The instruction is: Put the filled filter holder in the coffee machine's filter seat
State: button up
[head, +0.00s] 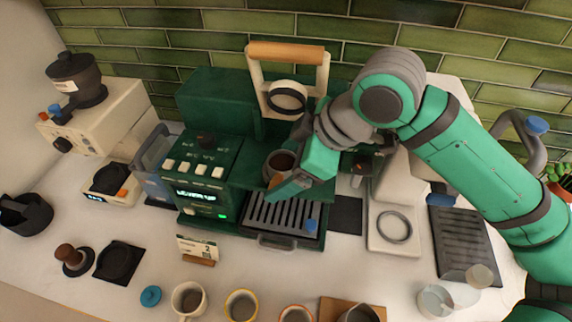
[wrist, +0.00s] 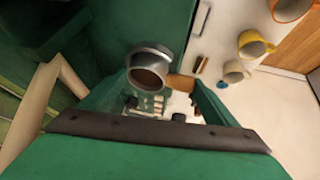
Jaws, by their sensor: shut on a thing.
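My gripper (head: 281,190) is in front of the green coffee machine (head: 215,155), above its drip tray. It is shut on the filter holder (head: 280,163), a metal cup with brown grounds in it, mouth up. In the wrist view the filter holder (wrist: 150,62) shows between the fingers, and its short wooden handle (wrist: 181,83) runs toward the right finger. A cream frame with a wooden bar (head: 286,53) stands on the machine, with a dark and pale ring (head: 287,97) inside it. I cannot tell the filter seat apart; my arm and the machine top hide the area behind the cup.
The slatted drip tray (head: 285,214) lies below my gripper. A small card (head: 197,249) stands in front of the machine. Several cups line the front edge, including a yellow one (head: 241,305). A cream grinder (head: 92,115) is at the left, and a scale (head: 112,184) sits before it.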

jog(key=shift+f, duration=0.15)
dwell(0.3)
jog(key=o, duration=1.1)
jog(key=v, duration=1)
jog(key=shift+d+r, duration=0.2)
jog(key=shift+r, duration=0.15)
jog(key=shift+s, duration=0.1)
